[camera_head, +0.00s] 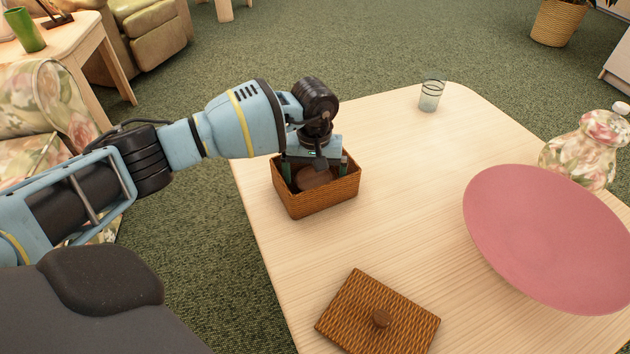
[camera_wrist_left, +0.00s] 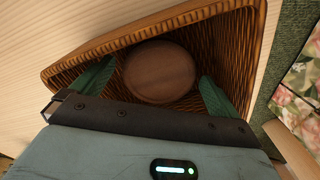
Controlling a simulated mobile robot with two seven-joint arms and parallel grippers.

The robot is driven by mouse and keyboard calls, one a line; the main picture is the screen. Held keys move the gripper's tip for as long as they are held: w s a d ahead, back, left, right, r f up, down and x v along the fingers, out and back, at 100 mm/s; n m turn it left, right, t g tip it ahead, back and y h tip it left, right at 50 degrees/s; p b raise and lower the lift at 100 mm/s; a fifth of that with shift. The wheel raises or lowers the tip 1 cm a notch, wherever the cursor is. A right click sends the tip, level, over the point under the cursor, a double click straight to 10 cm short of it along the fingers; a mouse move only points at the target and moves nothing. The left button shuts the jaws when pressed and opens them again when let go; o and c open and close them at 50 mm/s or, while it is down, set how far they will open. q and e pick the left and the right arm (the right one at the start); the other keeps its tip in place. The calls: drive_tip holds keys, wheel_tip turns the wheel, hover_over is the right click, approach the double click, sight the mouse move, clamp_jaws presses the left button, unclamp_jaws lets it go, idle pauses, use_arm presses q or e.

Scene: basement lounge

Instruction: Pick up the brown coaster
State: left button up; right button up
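The brown coaster (camera_wrist_left: 160,72) is a round, flat disc inside the wicker basket (camera_head: 318,202) on the table. It also shows in the head view (camera_head: 314,178), partly hidden by my gripper. My left gripper (camera_head: 316,172) points down into the basket. In the left wrist view its two green fingers (camera_wrist_left: 154,88) stand wide apart, one on each side of the coaster. They look open, with gaps between them and the coaster's edge. My right gripper is in neither view.
A wicker lid (camera_head: 360,310) with a round knob lies at the table's near edge. A large pink plate (camera_head: 550,240) and a floral vase (camera_head: 585,150) stand at the right. A glass (camera_head: 430,97) stands at the back. The middle of the wooden table (camera_head: 400,190) is clear.

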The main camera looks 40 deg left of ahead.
sight(314, 180)
use_arm(q)
drive_tip(key=c, duration=0.9)
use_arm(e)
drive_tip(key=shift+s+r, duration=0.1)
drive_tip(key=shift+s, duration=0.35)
use_arm(q)
drive_tip(key=shift+o, duration=0.2)
wheel_tip(314, 180, up, 10)
drive_tip(key=p, duration=0.3)
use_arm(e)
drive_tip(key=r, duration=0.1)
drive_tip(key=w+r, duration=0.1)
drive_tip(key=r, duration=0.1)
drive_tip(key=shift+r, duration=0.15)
